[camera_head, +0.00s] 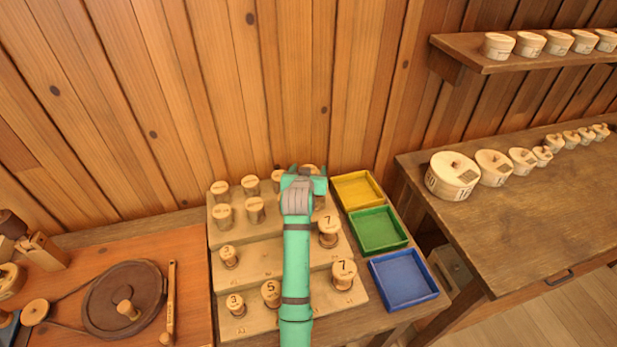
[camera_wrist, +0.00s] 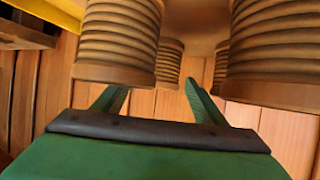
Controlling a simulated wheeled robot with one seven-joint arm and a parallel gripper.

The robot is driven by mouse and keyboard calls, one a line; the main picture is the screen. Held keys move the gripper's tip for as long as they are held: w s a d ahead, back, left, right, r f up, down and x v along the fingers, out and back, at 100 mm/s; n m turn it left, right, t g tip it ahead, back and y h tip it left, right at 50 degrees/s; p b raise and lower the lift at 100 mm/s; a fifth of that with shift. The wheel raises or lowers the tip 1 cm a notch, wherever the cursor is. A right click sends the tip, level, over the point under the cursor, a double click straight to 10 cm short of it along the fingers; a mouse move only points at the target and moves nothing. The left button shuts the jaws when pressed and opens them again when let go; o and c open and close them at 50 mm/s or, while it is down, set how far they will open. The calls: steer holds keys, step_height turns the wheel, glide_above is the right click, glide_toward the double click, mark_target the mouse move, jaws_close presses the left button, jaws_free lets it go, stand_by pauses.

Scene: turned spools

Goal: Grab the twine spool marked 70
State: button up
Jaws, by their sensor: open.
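Several pale wooden twine spools stand upright on a stepped rack (camera_head: 262,262). The upper ones, such as a back-left spool (camera_head: 220,190), a spool right of it (camera_head: 250,185) and one in front (camera_head: 255,208), have tops too small to read, so I cannot tell which is marked 70. My gripper (camera_head: 308,172) is open over the rack's back right, with a spool top (camera_head: 311,168) showing between its fingertips. In the wrist view, my open gripper (camera_wrist: 156,90) has a large ribbed spool (camera_wrist: 118,40) and another (camera_wrist: 275,50) nearby, with a smaller-looking spool (camera_wrist: 168,62) beyond; nothing is held.
Lower spools read 7 (camera_head: 329,230), 7 (camera_head: 343,273), 5 (camera_head: 271,292) and 3 (camera_head: 236,304). Yellow (camera_head: 372,176), green (camera_head: 403,243) and blue (camera_head: 433,290) trays stand right of the rack. A plank wall (camera_head: 300,80) rises close behind.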

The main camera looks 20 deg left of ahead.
steer(key=shift+w, duration=0.1)
steer(key=c, duration=1.1)
steer(key=shift+c, duration=0.4)
steer(key=shift+r, duration=0.1)
